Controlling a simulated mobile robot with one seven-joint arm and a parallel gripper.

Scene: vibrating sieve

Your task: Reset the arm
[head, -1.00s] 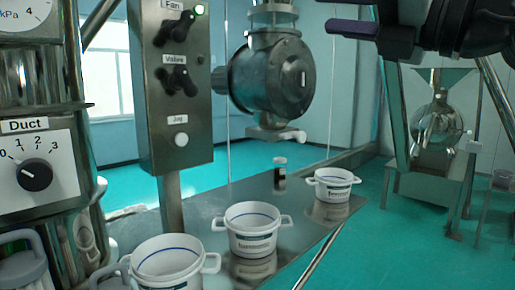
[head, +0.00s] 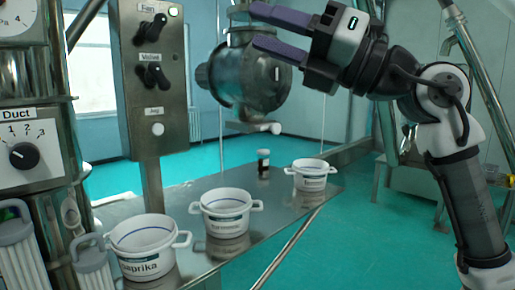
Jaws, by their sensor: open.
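My arm reaches in from the right, with a white and dark forearm standing upright and bent at the elbow. My gripper (head: 256,27) is at the top middle, pointing left. Its two purple-padded fingers are apart with nothing between them. It is in front of the upper part of the round metal sieve housing (head: 245,75) in the picture. I cannot tell the distance between them.
A panel (head: 152,105) with Fan and Valve knobs and a Jog button stands left of the gripper. White two-handled tubs (head: 145,268), one labelled Paprika, and a small dark jar (head: 263,164) stand on the metal table (head: 185,195). The Duct dial (head: 24,156) is at far left.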

